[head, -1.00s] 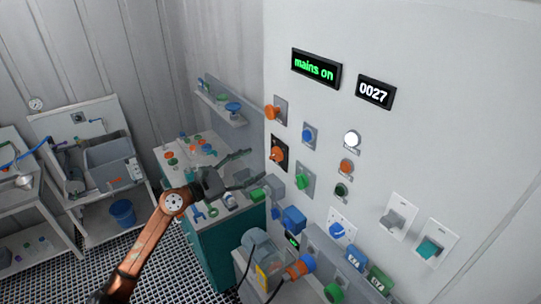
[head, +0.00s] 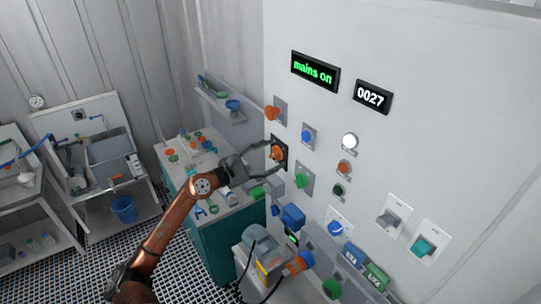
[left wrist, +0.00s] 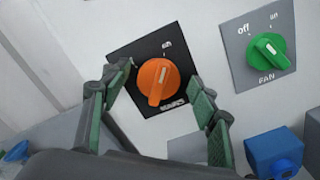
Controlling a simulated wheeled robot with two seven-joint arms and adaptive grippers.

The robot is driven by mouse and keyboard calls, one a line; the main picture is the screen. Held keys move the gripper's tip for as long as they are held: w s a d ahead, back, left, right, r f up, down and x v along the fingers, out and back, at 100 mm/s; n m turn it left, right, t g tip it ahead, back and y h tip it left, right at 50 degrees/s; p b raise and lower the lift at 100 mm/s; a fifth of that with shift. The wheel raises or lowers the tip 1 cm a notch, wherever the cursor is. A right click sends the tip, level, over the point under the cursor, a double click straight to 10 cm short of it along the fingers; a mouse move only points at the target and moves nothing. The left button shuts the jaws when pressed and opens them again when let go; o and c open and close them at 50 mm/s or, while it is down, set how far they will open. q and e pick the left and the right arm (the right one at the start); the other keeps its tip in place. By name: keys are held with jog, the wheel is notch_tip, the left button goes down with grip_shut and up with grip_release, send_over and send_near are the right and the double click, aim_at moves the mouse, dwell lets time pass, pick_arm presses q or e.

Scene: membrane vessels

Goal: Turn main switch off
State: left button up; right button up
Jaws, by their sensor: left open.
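The main switch is an orange rotary knob (head: 278,152) on a black plate on the grey panel. In the left wrist view the knob (left wrist: 158,82) has a pale mark pointing up toward "on"; the lettering below it is partly legible. My left gripper (head: 268,158) is open at the panel, its fingers on either side of the knob. In the left wrist view the left gripper (left wrist: 162,77) has one finger left of the knob and one right, with visible gaps. A display (head: 315,71) reads "mains on". My right gripper is not in view.
A green FAN knob (left wrist: 267,52) is close on the right. Another orange knob (head: 273,113) is above, and a blue knob (head: 307,136) is to the right. Blue boxes (head: 292,215) jut out below. A workbench (head: 215,205) with small parts stands left of the panel.

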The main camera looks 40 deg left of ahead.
pick_arm(q)
jog(key=shift+c, duration=0.6)
jog(key=c, duration=1)
jog(key=n+p, duration=0.3)
jog(key=n, duration=0.2)
jog(key=n+p, duration=0.3)
jog(key=n, duration=0.2)
jog(key=n+p, duration=0.3)
jog(key=n, duration=0.2)
jog(key=shift+w+a+r+n, duration=0.1)
jog(key=shift+a+n, duration=0.3)
